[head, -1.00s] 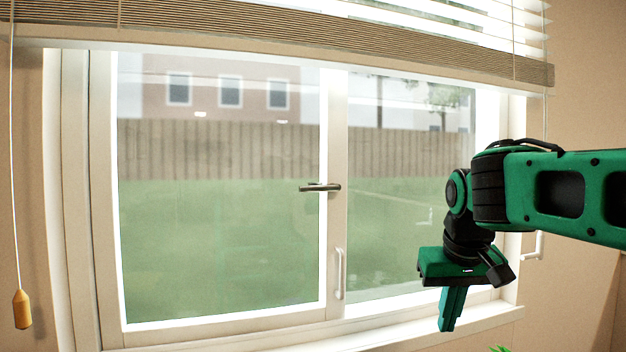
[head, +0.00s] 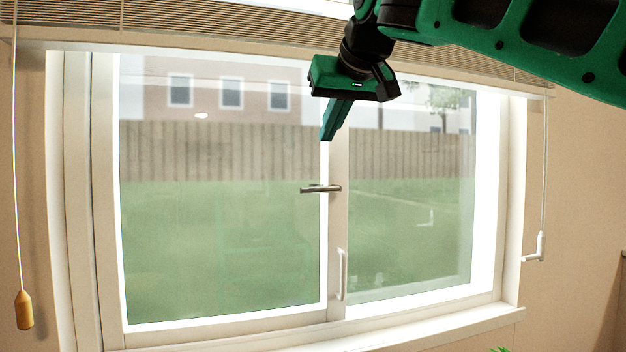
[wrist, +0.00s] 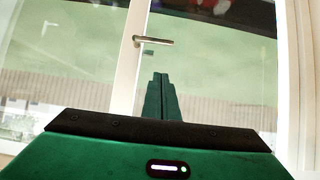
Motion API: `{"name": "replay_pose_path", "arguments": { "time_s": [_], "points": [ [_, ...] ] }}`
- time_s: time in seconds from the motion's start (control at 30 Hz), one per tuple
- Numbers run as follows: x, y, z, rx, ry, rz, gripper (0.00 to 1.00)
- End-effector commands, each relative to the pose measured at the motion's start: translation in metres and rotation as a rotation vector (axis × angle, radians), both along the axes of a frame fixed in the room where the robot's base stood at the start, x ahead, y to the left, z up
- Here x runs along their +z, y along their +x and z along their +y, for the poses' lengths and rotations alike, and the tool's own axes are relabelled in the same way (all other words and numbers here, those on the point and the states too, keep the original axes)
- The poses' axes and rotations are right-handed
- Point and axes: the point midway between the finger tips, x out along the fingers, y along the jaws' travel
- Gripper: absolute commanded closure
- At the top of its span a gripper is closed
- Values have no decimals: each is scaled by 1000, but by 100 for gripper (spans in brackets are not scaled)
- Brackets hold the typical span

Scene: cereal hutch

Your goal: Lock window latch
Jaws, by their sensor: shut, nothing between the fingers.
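The window latch (head: 320,188) is a dark metal lever handle on the middle frame post of the window (head: 336,230). It lies about level, its lever pointing left over the left pane. My gripper (head: 328,136) is above the latch, fingers pointing down, shut and empty. A gap shows between the fingertips and the latch in the head view. In the wrist view the latch (wrist: 155,41) lies beyond the fingertips (wrist: 159,78), also apart from them. How far the fingers stand from the glass I cannot tell.
A white pull handle (head: 342,274) is on the post below the latch. A raised blind (head: 180,30) runs across the top, near my arm. A cord with a wooden pull (head: 24,310) hangs at left. The space before both panes is clear below the gripper.

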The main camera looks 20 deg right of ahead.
Motion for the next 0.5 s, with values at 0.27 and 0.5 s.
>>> {"name": "replay_pose_path", "arguments": {
  "time_s": [0.27, 0.5],
  "points": [
    [-14, 19, -1, -1, 0, 4, 100],
    [-38, 56, -1, -1, 0, 4, 100]
  ]
}}
